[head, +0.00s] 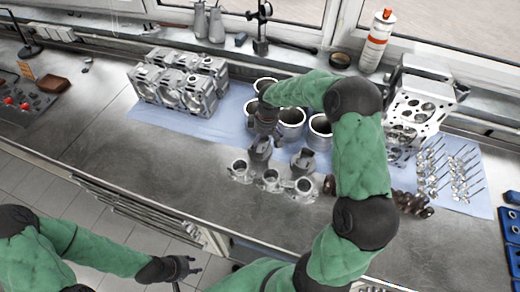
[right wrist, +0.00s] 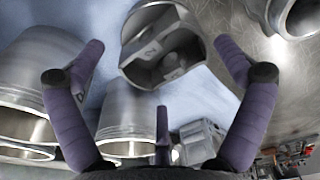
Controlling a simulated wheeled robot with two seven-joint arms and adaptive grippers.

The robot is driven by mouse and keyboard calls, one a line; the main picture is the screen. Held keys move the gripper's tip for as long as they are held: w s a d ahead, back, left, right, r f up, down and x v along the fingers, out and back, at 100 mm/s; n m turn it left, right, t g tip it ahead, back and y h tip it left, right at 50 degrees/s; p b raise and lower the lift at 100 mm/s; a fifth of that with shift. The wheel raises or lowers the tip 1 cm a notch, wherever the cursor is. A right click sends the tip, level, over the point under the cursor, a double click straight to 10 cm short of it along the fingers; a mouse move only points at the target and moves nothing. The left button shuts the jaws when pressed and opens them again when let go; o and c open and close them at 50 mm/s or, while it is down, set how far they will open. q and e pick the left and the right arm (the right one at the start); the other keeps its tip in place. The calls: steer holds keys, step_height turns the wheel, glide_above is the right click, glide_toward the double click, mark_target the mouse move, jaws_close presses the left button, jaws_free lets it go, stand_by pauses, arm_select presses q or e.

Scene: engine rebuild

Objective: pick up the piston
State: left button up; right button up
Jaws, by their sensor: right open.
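In the right wrist view, a grey metal piston (right wrist: 150,50) lies between the spread fingertips of my right gripper (right wrist: 158,48), with its hollow side partly facing the camera. No finger visibly touches it. In the head view, my right gripper (head: 264,128) hangs over the workbench, just above a dark piston (head: 260,152). A similar dark piston (head: 303,160) stands to its right. My right arm and hand hide part of this area. My left gripper (head: 180,268) is empty, low in front of the bench, with its fingers apart.
Cylinder liners (head: 291,122) stand close behind my right gripper on the blue cloth (head: 232,118). Silver parts (head: 270,181) sit in front. An engine block (head: 174,82) is at left; a cylinder head (head: 415,108) and valves (head: 447,172) are at right. The bench's left front (head: 130,150) is clear.

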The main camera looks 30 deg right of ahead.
mark_target(260, 148)
steer(key=shift+w+a+f+b, duration=0.1)
steer(key=shift+w+f, duration=0.1)
steer(key=shift+f, duration=0.7)
steer(key=shift+w+a+f+b, duration=0.1)
steer(key=shift+w+f+b, duration=0.05)
steer(key=shift+f, duration=0.75)
steer(key=shift+w+a+f+b, duration=0.1)
steer(key=shift+w+f, duration=0.1)
steer(key=shift+f, duration=0.7)
steer(key=c, duration=1.3)
